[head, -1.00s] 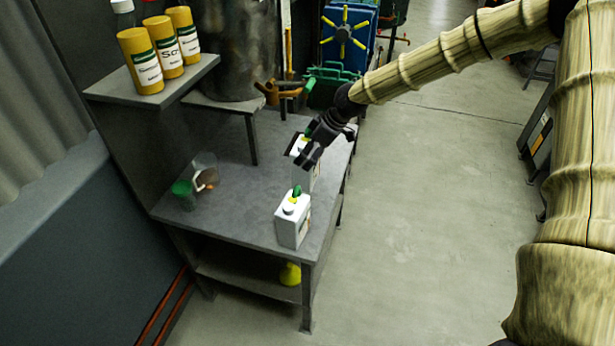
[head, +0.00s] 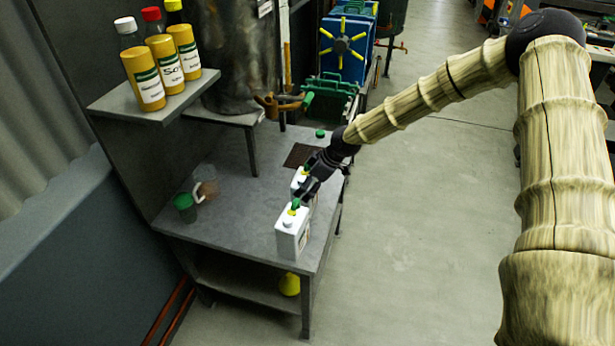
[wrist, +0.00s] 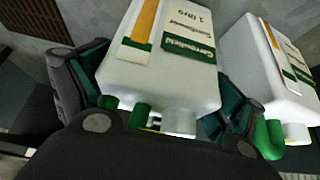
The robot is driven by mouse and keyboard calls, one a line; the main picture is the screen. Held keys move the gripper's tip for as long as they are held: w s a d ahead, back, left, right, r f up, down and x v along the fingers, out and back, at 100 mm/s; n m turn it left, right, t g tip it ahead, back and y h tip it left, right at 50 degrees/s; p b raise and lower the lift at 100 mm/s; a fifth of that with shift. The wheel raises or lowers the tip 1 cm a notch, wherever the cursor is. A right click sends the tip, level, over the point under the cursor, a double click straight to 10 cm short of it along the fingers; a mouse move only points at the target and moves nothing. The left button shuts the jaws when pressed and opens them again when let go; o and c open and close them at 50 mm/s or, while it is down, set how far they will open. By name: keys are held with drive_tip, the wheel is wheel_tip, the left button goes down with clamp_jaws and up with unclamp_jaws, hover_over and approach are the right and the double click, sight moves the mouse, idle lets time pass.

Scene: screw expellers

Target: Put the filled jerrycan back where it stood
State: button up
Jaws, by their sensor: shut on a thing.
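My gripper (head: 309,188) is shut on a white jerrycan (head: 299,179) with a green handle. In the wrist view the fingers clasp this jerrycan (wrist: 165,58) from both sides; its green-and-tan label faces up in the picture. A second, similar white jerrycan (head: 290,240) stands upright near the front right corner of the grey bench (head: 235,225). It also shows in the wrist view (wrist: 262,65), just right of the held one, with a narrow gap. The held jerrycan is partly hidden by my gripper in the head view, and I cannot tell whether its base touches the bench.
A dark grate (head: 299,154) and a small green cap (head: 320,133) lie behind my gripper. A spout (head: 280,103) sticks out above the bench. Yellow bottles (head: 171,65) line a shelf.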

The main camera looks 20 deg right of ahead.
drive_tip(key=shift+f, duration=0.55)
drive_tip(key=o, duration=1.7)
drive_tip(key=b+v, duration=0.3)
drive_tip(key=v, duration=0.9)
